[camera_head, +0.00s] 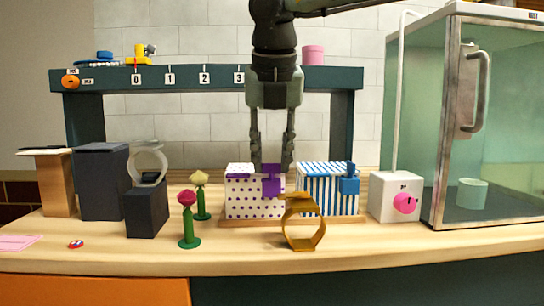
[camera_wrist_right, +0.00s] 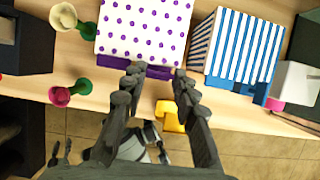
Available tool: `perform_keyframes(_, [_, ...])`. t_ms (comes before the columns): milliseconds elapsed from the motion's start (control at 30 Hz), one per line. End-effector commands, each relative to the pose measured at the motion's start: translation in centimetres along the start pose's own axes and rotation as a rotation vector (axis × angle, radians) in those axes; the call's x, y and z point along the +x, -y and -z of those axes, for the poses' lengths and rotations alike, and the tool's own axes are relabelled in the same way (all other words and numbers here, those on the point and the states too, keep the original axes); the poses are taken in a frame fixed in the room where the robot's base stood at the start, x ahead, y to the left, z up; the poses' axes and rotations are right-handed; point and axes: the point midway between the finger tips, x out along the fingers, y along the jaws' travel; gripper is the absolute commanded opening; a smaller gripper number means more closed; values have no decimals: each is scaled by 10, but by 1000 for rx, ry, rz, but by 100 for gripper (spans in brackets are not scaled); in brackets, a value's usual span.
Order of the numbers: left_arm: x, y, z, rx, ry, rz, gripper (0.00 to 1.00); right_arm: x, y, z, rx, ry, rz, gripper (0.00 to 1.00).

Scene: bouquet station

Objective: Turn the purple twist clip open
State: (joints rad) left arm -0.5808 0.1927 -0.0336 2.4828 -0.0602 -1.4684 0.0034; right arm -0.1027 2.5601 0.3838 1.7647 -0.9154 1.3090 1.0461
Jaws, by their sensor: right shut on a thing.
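The purple twist clip (camera_head: 272,186) sits on the front of a white box with purple dots (camera_head: 243,192). In the wrist view the clip (camera_wrist_right: 152,72) shows as a purple bar along the box's edge. My right gripper (camera_head: 272,166) comes down from above, its fingertips at the top of the clip. In the wrist view my right gripper (camera_wrist_right: 157,84) has one finger on each side of the clip and is shut on it. The fingers hide part of the clip. My left gripper is not in view.
A blue-striped box (camera_head: 327,188) with a blue clip (camera_head: 349,180) stands close on the right. A gold ring stand (camera_head: 303,238) is just in front. Two flowers, red (camera_head: 187,199) and cream (camera_head: 199,179), stand left. A glass cabinet (camera_head: 409,130) is at right.

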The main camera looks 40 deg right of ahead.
Motion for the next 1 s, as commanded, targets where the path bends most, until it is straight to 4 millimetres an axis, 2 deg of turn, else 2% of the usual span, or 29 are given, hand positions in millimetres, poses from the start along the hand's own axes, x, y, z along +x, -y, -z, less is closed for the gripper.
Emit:
perform_keyframes(167, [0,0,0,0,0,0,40,0,1,0,1,-1,2,0])
perform_keyframes(200, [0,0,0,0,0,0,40,0,1,0,1,-1,2,31])
perform_keyframes(367, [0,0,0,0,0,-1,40,0,1,0,0,-1,1,50])
perform_keyframes(733, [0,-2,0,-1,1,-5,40,-6,0,0,0,1,0,50])
perform_keyframes(867, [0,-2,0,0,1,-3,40,-26,0,-1,0,2,-2,50])
perform_keyframes(1000, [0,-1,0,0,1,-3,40,-56,0,-1,-1,2,-3,50])
